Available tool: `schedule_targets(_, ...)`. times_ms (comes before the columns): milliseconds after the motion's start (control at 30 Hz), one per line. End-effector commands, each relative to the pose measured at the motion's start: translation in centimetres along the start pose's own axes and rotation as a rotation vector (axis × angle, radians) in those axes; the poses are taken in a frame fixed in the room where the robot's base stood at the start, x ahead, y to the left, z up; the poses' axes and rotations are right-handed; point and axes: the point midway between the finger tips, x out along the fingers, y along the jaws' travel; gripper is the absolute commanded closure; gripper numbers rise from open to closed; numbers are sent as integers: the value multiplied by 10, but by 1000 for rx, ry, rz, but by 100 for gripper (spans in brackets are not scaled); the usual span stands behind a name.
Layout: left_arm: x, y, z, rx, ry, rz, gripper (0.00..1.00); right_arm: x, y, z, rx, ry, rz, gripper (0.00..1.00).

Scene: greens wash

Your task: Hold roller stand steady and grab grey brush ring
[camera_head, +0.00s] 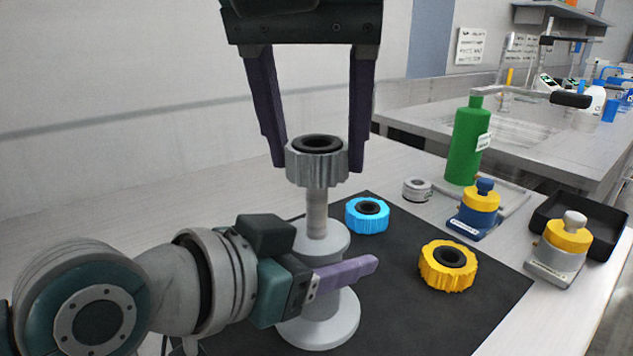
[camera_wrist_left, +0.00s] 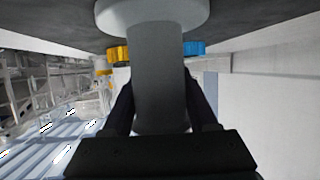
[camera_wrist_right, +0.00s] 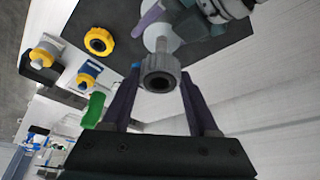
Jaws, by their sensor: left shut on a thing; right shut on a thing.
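The grey roller stand (camera_head: 318,322) stands upright on the dark mat, with round discs and a thin upper post. The grey brush ring (camera_head: 316,170), with a dark core, sits at the top of the post; it also shows in the right wrist view (camera_wrist_right: 158,66). My right gripper (camera_head: 319,166) comes from above and is shut on the ring, one finger on each side. My left gripper (camera_head: 338,274) is shut on the stand's column (camera_wrist_left: 157,70), below the upper disc. Its far finger is hidden in the head view.
A blue ring (camera_head: 367,215) and a yellow ring (camera_head: 447,266) lie on the dark mat (camera_head: 400,320) to the right. Beyond are a small grey cylinder (camera_head: 417,190), a green bottle (camera_head: 467,142), two yellow-topped units (camera_head: 478,207) (camera_head: 565,246) and a black tray (camera_head: 604,243).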

Motion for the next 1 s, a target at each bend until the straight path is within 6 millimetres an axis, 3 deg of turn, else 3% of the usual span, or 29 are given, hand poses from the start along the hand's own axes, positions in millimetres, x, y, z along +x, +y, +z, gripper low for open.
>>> schedule_targets(200, 0, 0, 1, 0, -2, 0, 100, -34, 0, -15, 0, 3, -1, 94)
schedule_targets(567, 0, 0, 1, 0, -2, 0, 100, -41, 0, -17, 0, -1, 0, 94)
schedule_targets(600, 0, 0, 1, 0, -2, 0, 37, -41, 0, -17, 0, -1, 0, 94)
schedule_targets(867, 0, 0, 0, 0, -1, 0, 8, -41, 0, -17, 0, -1, 0, 94)
schedule_targets(1000, 0, 0, 0, 0, 0, 0, 6, -41, 0, -17, 0, -1, 0, 94)
